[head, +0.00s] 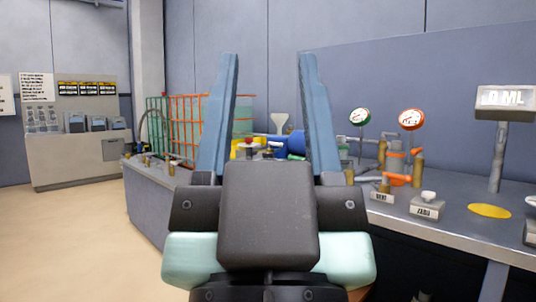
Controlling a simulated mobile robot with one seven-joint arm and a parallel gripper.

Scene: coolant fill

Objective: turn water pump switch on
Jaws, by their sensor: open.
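My gripper (267,62) is in the middle of the head view, its two blue fingers spread wide and pointing up, with nothing between them. I cannot pick out a switch clearly marked as the water pump's. A small grey box (381,194) with a dark label too small to read sits on the bench to the right of my gripper. A second labelled box (427,208) with a white knob on top stands beside it, nearer the front edge. My gripper appears apart from both boxes. My gripper's body hides part of the bench.
The grey bench (455,229) carries a green-rimmed gauge (360,117), a red-rimmed gauge (410,119), brass and orange pipework, a yellow disc (489,211) and a display reading in ML (505,97). Orange-framed tanks (188,125) stand behind, left. Floor (80,240) is clear at left.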

